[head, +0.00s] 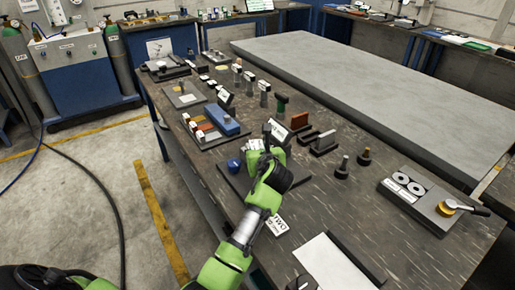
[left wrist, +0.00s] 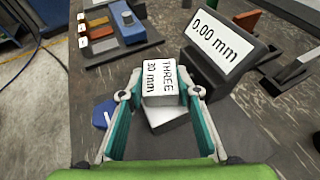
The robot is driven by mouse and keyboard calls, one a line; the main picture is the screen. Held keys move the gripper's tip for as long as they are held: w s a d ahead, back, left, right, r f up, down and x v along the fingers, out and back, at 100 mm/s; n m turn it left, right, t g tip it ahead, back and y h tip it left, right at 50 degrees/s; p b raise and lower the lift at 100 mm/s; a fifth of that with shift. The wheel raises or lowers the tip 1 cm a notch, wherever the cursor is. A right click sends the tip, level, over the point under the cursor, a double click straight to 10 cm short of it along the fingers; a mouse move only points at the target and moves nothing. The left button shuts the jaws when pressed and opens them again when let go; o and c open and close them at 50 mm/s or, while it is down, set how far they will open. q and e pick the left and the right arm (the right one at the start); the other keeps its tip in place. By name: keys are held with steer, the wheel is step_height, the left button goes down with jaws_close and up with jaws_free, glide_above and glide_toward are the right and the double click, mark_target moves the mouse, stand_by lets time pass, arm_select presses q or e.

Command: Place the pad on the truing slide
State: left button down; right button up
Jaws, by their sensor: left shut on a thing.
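My left gripper (head: 266,158) is above the near part of the dark workbench. In the left wrist view the left gripper (left wrist: 160,92) is shut on a white block (left wrist: 160,84) marked "THREE 30 mm", between its teal fingers. Directly below the block is a pale slab (left wrist: 168,120), partly hidden by it; I cannot tell whether they touch. A dark stand (left wrist: 225,60) with a "0.00 mm" display is just beyond, to the right. I cannot tell which thing is called the pad or the truing slide. My right gripper is not in view.
A blue block (head: 222,119) sits on a dark tray with small labelled pieces. A blue hexagonal piece (left wrist: 105,114) is left of the gripper. A grey plate with two discs (head: 409,184) is at the right. A white sheet (head: 330,262) lies near the front.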

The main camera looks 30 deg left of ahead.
arm_select(q)
steer(key=c, duration=1.5)
jaws_free()
steer(key=v, duration=1.2)
steer(key=shift+d, duration=0.1)
